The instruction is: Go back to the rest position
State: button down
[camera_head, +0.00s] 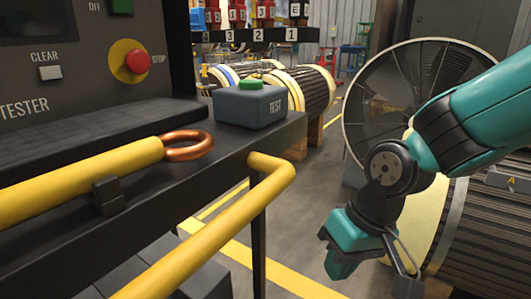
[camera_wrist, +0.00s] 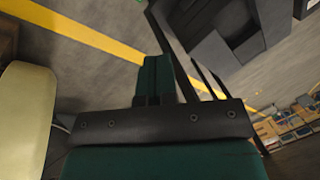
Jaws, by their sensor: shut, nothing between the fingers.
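My gripper (camera_head: 343,256) hangs from the teal arm on the right side of the head view, over the floor and in front of the large rotor. Its fingers show in the wrist view (camera_wrist: 153,80) as two dark green pads lying side by side, closed together. Nothing is seen held in them. The gripper is apart from the tester bench (camera_head: 235,148), which stands to its left. The arm comes in from the right edge and bends downward at the wrist.
A large rotor (camera_head: 445,220) with a cream end ring stands close behind the arm. The tester bench carries a yellow rod with a copper loop (camera_head: 187,146) and a TEST box (camera_head: 250,105). A yellow rail (camera_head: 215,228) runs along the bench front. Floor between bench and rotor is clear.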

jog(key=s+d+r+n+p, duration=0.1)
jog(key=s+d+r+n, duration=0.25)
jog(key=s+r, duration=0.65)
notch_tip(320, 180, up, 36)
jog(key=p, duration=3.8)
jog(key=shift+s+r+y, duration=0.15)
jog(key=shift+y, duration=0.15)
jog(key=shift+m, duration=0.25)
